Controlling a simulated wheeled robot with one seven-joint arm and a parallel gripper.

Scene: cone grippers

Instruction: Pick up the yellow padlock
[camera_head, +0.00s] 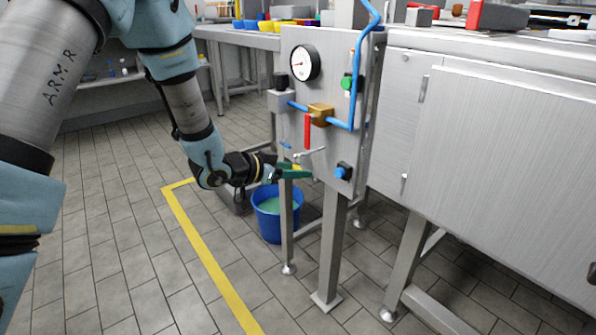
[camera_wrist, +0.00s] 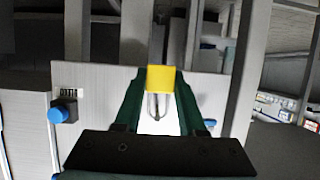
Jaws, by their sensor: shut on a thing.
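The yellow padlock (camera_wrist: 160,78) shows in the wrist view between the fingertips of my gripper (camera_wrist: 161,82), with its metal shackle pointing toward the camera. My gripper is shut on it, one green finger on each side. In the head view my gripper (camera_head: 293,172) is in front of the lower part of the grey panel (camera_head: 335,135). Only a small yellow bit of the padlock (camera_head: 297,167) shows there, mostly hidden by the fingers. I cannot tell whether the padlock touches the panel.
The panel carries a gauge (camera_head: 305,62), a blue pipe (camera_head: 356,75), a red lever (camera_head: 307,131) and a blue knob (camera_head: 341,172). A blue bucket (camera_head: 268,222) stands on the floor below my gripper. A metal cabinet (camera_head: 510,160) is at right. Floor at left is clear.

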